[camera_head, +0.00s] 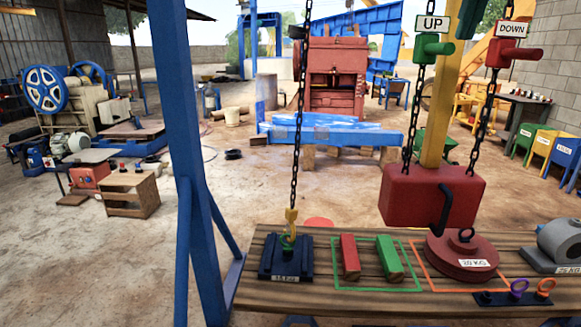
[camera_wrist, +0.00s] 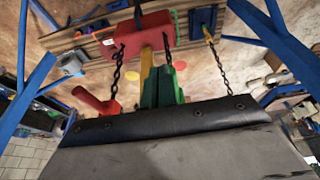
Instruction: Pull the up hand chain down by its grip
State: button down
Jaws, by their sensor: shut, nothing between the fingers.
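The UP hand chain (camera_head: 409,115) hangs at the upper right of the head view. Its green grip (camera_head: 432,47) sits under the UP sign (camera_head: 431,23). To its right is the red DOWN grip (camera_head: 512,53), which also shows at the left of the wrist view (camera_wrist: 95,102). My gripper (camera_head: 470,17) shows as dark green fingers at the top edge of the head view, between the two grips and apart from the green one. In the wrist view, my gripper (camera_wrist: 163,85) is shut and empty. There I cannot clearly tell the UP grip from the green fingers.
A red hoist block (camera_head: 425,197) hangs above the wooden bench (camera_head: 330,302). A round red weight (camera_head: 463,250) and a dark weight (camera_head: 285,262) under a yellow hook stand on the bench. A blue post (camera_head: 178,120) rises at left. The DOWN chain (camera_head: 484,110) hangs close by.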

jog(key=s+r, duration=0.4)
jog(key=r, duration=0.1)
dwell(0.5)
dwell(3.7)
